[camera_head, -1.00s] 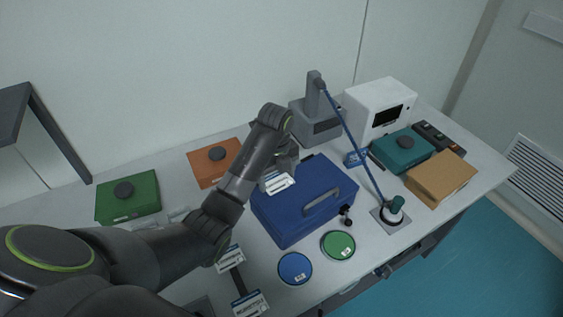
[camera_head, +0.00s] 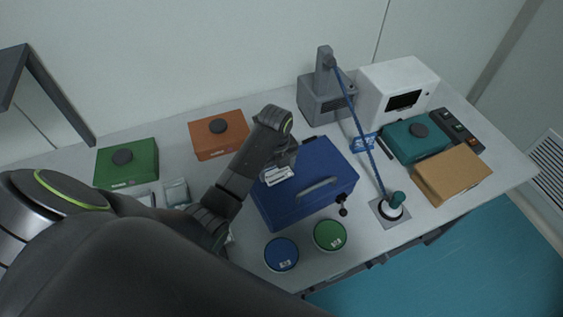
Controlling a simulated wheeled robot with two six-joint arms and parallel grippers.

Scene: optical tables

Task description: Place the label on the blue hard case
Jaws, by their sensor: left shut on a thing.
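The blue hard case (camera_head: 318,172) lies on the table near the middle, with its handle facing the front right. A white label (camera_head: 278,176) with a dark strip shows over the case's left part. My left gripper (camera_head: 281,162) is shut on the label, at the case's left side. I cannot tell whether the label touches the lid. My right gripper is not in view.
An orange box (camera_head: 216,143) and a green box (camera_head: 127,168) stand at the left. Blue (camera_head: 281,256) and green (camera_head: 329,236) round tins sit in front of the case. A corded device (camera_head: 325,100), white instrument (camera_head: 395,86), teal case (camera_head: 405,142) and tan box (camera_head: 452,175) stand right.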

